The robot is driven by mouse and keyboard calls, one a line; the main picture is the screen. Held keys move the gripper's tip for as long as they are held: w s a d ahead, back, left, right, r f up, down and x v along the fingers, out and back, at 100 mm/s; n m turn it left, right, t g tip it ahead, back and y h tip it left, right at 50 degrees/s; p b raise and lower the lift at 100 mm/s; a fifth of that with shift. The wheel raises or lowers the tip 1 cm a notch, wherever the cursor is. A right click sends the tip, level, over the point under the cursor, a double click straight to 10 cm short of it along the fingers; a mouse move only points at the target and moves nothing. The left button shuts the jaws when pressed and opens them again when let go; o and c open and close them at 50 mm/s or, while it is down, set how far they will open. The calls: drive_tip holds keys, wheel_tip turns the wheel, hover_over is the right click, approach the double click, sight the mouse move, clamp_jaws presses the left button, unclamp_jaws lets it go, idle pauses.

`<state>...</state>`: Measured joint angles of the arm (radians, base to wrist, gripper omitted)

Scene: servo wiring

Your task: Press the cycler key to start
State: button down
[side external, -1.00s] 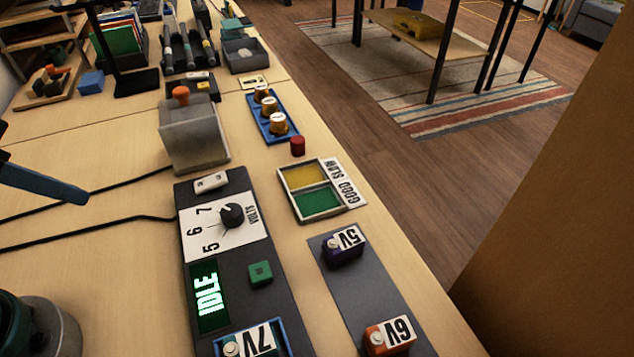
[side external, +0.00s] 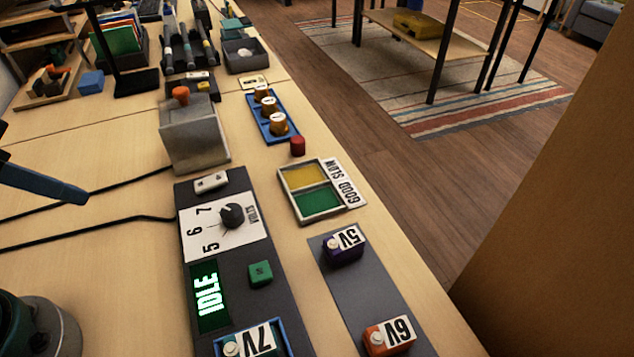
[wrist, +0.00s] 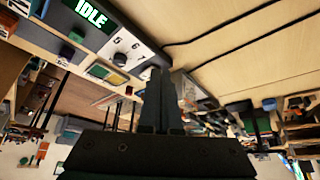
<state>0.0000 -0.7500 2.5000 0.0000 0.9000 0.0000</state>
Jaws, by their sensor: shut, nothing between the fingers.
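The cycler (side external: 235,320) is a long dark panel on the bench in the side view. Its green square key (side external: 260,273) stands raised beside the lit display (side external: 208,295), which reads IDLE. A black dial (side external: 232,215) sits on a white plate marked 5, 6, 7. A block labelled 7V (side external: 250,343) sits in the blue-framed bay at the near end. My gripper (wrist: 158,75) is shut and empty in the wrist view, apart from the cycler; the display also shows there, upper left (wrist: 90,13). At the side view's left edge, a blue-grey bar cannot be clearly identified.
Blocks labelled 5V (side external: 343,245) and 6V (side external: 388,338) stand on a dark strip to the right. A yellow-and-green tray (side external: 346,207), a red cylinder (side external: 298,146) and a grey box (side external: 194,140) stand beyond. Black cables (side external: 90,227) cross the clear bench on the left.

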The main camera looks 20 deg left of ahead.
idle(0.4)
drive_tip(key=w+a+r+t+y, duration=0.35)
drive_tip(key=w+r+t, duration=0.2)
drive_tip(key=w, duration=0.25)
drive_tip(key=w+d+r+m+t+h, duration=0.4)
drive_tip(key=w+r+m+h, duration=0.1)
drive_tip(key=w+m, duration=0.15)
drive_tip(key=s+d+f+m+g+h, duration=0.1)
drive_tip(key=d+m+g+h, duration=0.15)
drive_tip(key=d+m, duration=0.25)
drive_tip(key=s+d+f+m+g+h, duration=0.1)
drive_tip(key=d+f+m+g+h, duration=0.1)
drive_tip(key=d+m+h, duration=0.3)
drive_tip(key=s+d+f+m+g, duration=0.6)
drive_tip(key=f+g, duration=0.1)
drive_tip(key=f, duration=0.1)
drive_tip(key=shift+d+f, duration=0.4)
